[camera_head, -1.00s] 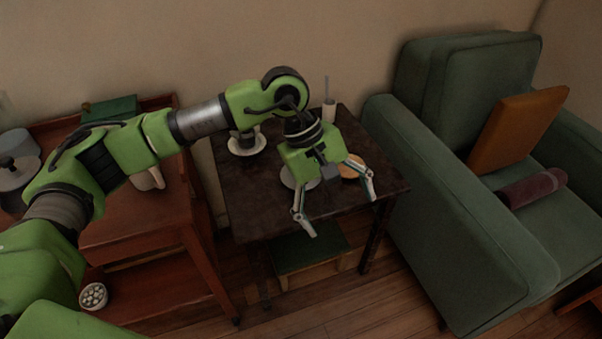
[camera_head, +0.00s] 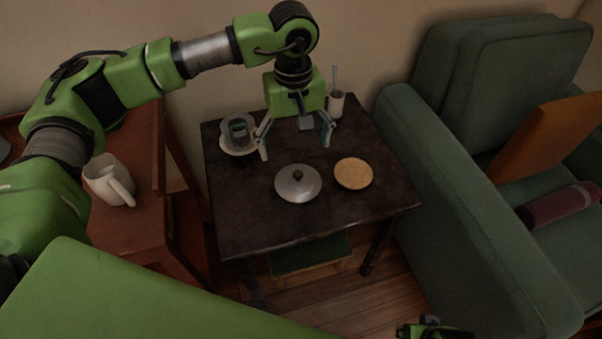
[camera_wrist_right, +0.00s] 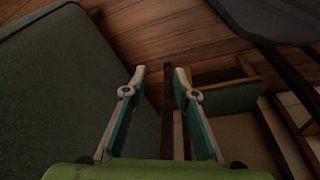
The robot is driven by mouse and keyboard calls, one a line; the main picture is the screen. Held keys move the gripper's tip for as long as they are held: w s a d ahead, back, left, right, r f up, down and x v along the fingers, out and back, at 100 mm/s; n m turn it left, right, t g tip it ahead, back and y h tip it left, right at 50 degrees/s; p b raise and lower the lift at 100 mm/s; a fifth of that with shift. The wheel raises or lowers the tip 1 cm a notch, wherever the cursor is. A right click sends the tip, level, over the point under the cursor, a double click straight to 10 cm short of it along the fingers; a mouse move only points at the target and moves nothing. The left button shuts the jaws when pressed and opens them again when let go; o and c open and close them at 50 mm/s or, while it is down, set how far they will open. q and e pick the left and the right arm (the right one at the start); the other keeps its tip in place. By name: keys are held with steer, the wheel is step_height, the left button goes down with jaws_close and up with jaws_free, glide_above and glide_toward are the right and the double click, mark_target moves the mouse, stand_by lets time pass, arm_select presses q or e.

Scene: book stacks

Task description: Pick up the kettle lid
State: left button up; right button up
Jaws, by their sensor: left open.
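The kettle lid (camera_head: 291,190) is a round silver-grey disc with a small dark knob on top. It lies on the dark side table (camera_head: 240,215) in the head view. My left gripper (camera_head: 295,150) is open and empty, pointing down, its fingers spread behind the lid as seen from the head. Its fingertips look apart from the lid. My right gripper (camera_wrist_right: 160,72) is open and empty in the right wrist view, with floor, green armchair and table parts beyond it. The kettle itself cannot be made out for certain.
A round tan disc (camera_head: 353,173) lies right of the lid. A cup on a saucer (camera_head: 238,148) stands behind left, and a white holder (camera_head: 336,103) behind right. A white mug (camera_head: 108,180) stands on the reddish cabinet. A green armchair (camera_head: 450,190) flanks the table.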

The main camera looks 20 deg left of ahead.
mark_target(298, 172)
arm_select(q)
steer(key=f, duration=0.5)
steer(key=shift+s+f, duration=0.2)
steer(key=shift+f, duration=0.15)
steer(key=f, duration=0.3)
steer(key=f+b, duration=0.1)
steer(key=f, duration=0.1)
steer(key=shift+d+f, duration=0.3)
steer(key=shift+d, duration=0.05)
steer(key=c, duration=0.9)
arm_select(e)
steer(key=v, duration=0.4)
steer(key=shift+w+r, duration=0.25)
steer(key=shift+r, duration=0.15)
arm_select(q)
steer(key=shift+r, duration=0.1)
steer(key=shift+c, duration=0.2)
